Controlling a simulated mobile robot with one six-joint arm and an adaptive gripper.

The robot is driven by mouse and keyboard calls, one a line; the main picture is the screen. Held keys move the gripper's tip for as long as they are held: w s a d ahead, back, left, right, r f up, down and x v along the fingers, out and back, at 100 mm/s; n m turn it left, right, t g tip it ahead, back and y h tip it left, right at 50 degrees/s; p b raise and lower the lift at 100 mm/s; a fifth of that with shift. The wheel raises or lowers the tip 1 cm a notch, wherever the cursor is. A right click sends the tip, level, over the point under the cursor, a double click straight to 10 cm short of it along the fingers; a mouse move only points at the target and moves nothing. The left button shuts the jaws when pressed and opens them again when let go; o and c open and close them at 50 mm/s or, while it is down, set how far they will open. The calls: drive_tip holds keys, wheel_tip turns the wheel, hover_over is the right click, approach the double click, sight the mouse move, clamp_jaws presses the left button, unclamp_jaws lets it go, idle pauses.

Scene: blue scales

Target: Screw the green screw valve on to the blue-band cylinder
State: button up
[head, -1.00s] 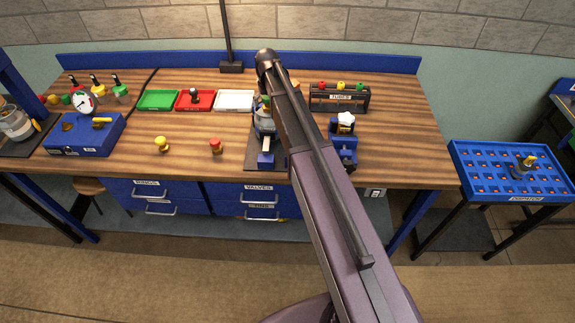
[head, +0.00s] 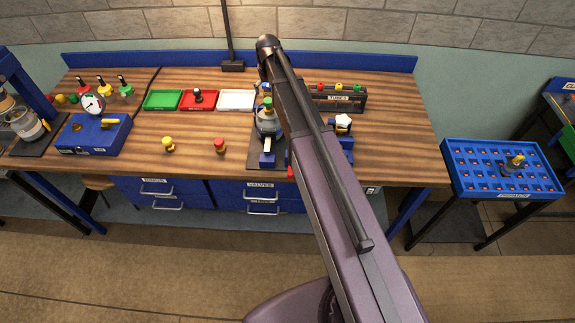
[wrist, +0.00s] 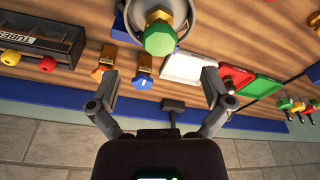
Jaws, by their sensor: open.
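The green screw valve (wrist: 160,38) shows in the wrist view as a green faceted knob on a brass part. It sits over a round grey cylinder (wrist: 187,14). How far it is threaded I cannot tell. In the head view the green top (head: 267,103) stands on the grey cylinder body (head: 266,122), upright on a dark base plate. A blue band cannot be made out clearly. My gripper (wrist: 159,90) is open and empty in the wrist view, its fingers apart below the green knob in the picture.
Blue (wrist: 142,75) and orange (wrist: 103,66) brass-bodied valves lie near the fingers. White (head: 236,99), red (head: 199,99) and green (head: 163,100) trays line the back. Front-left bench has clear patches.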

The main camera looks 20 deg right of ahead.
drive_tip(key=shift+m+g, duration=0.4)
drive_tip(key=shift+g, duration=0.5)
drive_tip(key=s+f+b, duration=0.4)
drive_tip(key=s, duration=0.5)
drive_tip(key=s+f+b, duration=0.4)
drive_tip(key=s, duration=0.5)
drive_tip(key=s+a+f+b, duration=0.1)
drive_tip(key=s+f+b, duration=0.3)
drive_tip(key=s, duration=0.5)
drive_tip(key=shift+s, duration=0.35)
drive_tip(key=c, duration=0.6)
drive_tip(key=shift+d, duration=0.1)
